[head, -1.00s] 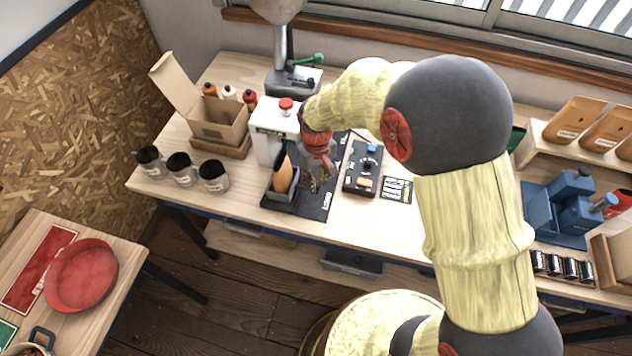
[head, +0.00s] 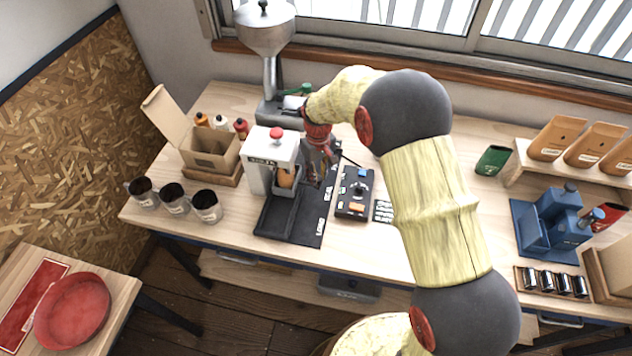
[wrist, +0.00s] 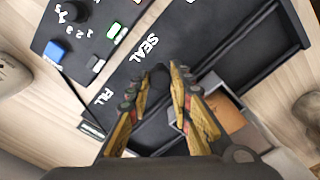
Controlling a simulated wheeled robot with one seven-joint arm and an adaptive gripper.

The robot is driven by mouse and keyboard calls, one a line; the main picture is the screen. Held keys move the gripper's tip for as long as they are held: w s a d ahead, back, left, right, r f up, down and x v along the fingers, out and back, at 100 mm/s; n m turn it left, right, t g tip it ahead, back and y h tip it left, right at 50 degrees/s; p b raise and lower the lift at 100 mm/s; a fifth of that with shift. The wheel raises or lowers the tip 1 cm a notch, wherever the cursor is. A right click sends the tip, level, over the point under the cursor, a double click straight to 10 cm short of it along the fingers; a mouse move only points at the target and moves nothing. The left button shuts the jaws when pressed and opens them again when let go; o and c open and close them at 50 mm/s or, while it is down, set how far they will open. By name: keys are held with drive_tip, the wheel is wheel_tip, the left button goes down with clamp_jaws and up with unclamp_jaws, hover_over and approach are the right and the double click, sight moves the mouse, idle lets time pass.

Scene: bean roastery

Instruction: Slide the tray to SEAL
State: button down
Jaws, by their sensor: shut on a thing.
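The grey tray (head: 286,208) sits on the black slide board (head: 272,228) with a brown bag (head: 287,178) standing in it. In the head view it is at the front right of the white sealing machine (head: 270,150). The wrist view also shows the tray (wrist: 219,92) and the bag (wrist: 232,118). The SEAL label (wrist: 145,48) lies just beyond my fingertips, and the FILL label (wrist: 103,97) is to their lower left. My gripper (wrist: 166,76) is shut on a dark part at the tray's side, apparently its handle. My fingers hide part of it.
A control box (head: 356,192) with a dial stands close right of the board. A hopper (head: 265,35) is behind. Several dark cups (head: 173,197) and an open carton (head: 208,150) are to the left. The board's front end is clear.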

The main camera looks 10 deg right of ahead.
drive_tip(key=shift+w, duration=0.15)
drive_tip(key=c, duration=1.6)
unclamp_jaws()
drive_tip(key=shift+c, duration=0.2)
drive_tip(key=shift+o, duration=0.3)
wheel_tip(320, 180, up, 12)
